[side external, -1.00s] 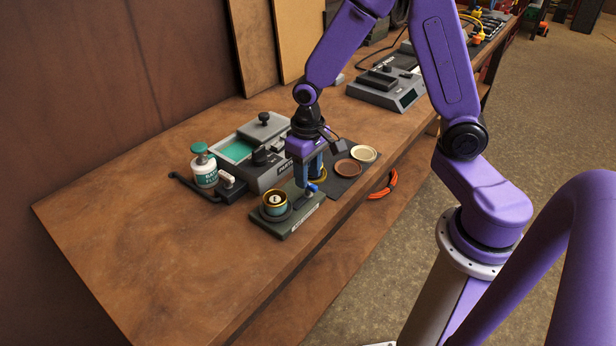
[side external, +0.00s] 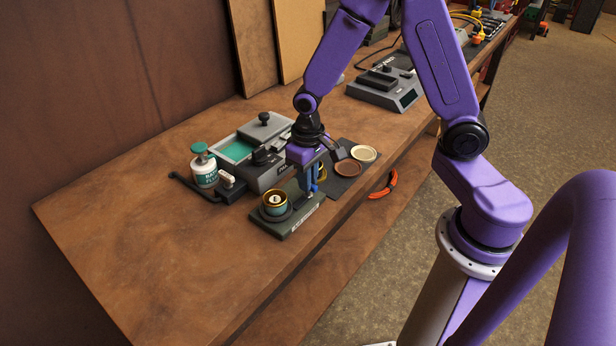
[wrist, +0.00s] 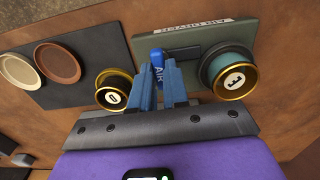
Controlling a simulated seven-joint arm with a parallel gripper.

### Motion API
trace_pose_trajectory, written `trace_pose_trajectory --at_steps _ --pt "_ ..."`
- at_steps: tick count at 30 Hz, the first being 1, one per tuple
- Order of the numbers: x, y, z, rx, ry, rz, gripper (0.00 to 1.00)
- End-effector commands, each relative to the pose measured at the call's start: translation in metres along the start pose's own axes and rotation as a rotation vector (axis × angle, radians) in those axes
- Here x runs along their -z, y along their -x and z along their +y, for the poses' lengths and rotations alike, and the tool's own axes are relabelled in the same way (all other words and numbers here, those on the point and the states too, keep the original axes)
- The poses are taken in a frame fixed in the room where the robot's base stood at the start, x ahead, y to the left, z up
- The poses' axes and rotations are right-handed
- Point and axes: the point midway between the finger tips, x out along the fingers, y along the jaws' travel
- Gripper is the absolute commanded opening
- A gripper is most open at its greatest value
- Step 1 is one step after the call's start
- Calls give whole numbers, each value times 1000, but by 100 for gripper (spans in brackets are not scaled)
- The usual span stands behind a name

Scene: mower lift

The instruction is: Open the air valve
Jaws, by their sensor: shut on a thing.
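The air valve is a blue lever marked AIR (wrist: 157,60), on a grey-green base block (wrist: 188,43) with a white label. My gripper (wrist: 166,88) points down at the block, its blue fingers shut on the lever, partly hiding it. In the side view my gripper (side external: 309,190) stands low over the block's right part. A brass-rimmed round cup with a black-marked face (wrist: 234,77) sits on the block; it also shows in the side view (side external: 275,201). Another brass-rimmed cup (wrist: 114,92) is on the other side of my fingers, partly hidden in the side view.
A dark mat (side external: 343,185) holds a brown disc (side external: 347,168) and a cream disc (side external: 363,153). A grey box with a green inset (side external: 236,150) and a white bottle with a green cap (side external: 204,170) stand behind. Orange-handled pliers (side external: 384,185) lie near the bench edge. The front-left bench is clear.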

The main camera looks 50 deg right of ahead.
Motion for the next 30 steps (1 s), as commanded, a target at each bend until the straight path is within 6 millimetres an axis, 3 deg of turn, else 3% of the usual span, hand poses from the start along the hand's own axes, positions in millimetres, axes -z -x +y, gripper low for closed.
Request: trace_pose_trajectory --at_steps 11,30 --pt "0 0 0 0 196 0 0" --pt "0 0 0 0 798 0 0"
